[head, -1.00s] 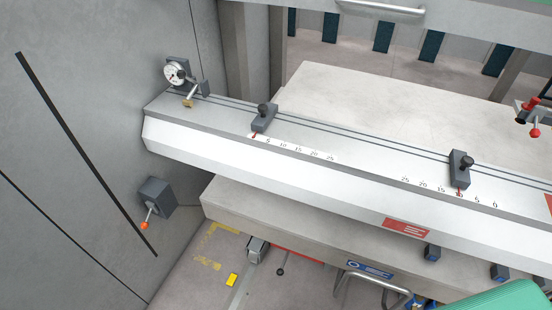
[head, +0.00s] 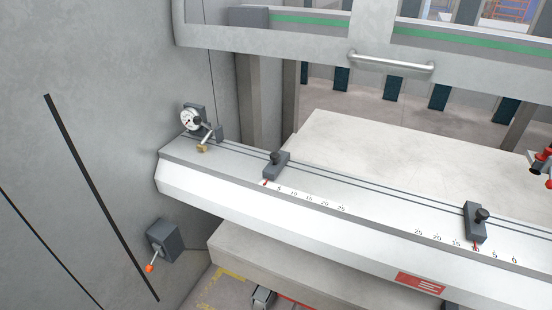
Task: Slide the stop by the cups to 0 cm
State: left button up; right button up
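The right stop (head: 474,223), a dark grey block with a black knob, sits on the rail of the machine's front beam (head: 350,218) in the head view. Its red pointer is between the 15 and 5 marks, at about 10 on the right scale. It is the stop nearer the red-tipped parts (head: 543,165) at the right edge, which are cut off and may be the cups. A similar left stop (head: 276,165) has its red pointer just left of the 5 mark, near 0. Neither of my grippers is in view.
A round dial gauge (head: 190,119) stands at the beam's left end. A grey box with an orange-tipped lever (head: 162,242) is on the left wall. A pale table (head: 390,155) lies behind the beam, below a horizontal bar handle (head: 391,63). The rail between the stops is clear.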

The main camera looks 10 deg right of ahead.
aim_at(475, 216)
jog(key=z, duration=0.4)
jog(key=l+z, duration=0.1)
jog(key=z, duration=0.75)
jog(key=l+z, duration=0.1)
jog(key=z, duration=0.3)
